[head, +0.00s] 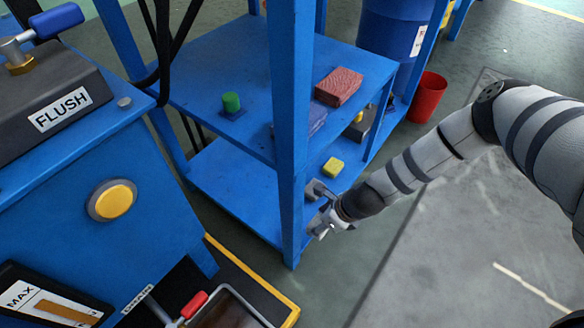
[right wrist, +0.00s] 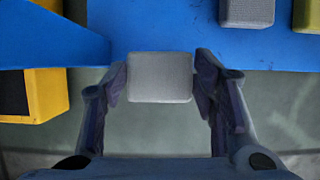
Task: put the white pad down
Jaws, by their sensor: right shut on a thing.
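The white pad (right wrist: 160,77) looks pale grey in the right wrist view, between the two fingers of my right gripper (right wrist: 160,85). The gripper is shut on it. The pad's far edge overlaps the near edge of a blue shelf; I cannot tell whether it touches it. In the head view my right gripper (head: 322,208) is beside the lower blue shelf (head: 240,190), close to the blue front post (head: 292,150), which partly hides that area. The pad cannot be made out clearly there. My left gripper is not in view.
A yellow pad (head: 333,166) lies on the lower shelf. A grey block (right wrist: 247,11) lies near the shelf edge in the wrist view. The upper shelf holds a green cylinder (head: 231,102) and red cloths (head: 339,87). A red bin (head: 428,97) stands behind.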

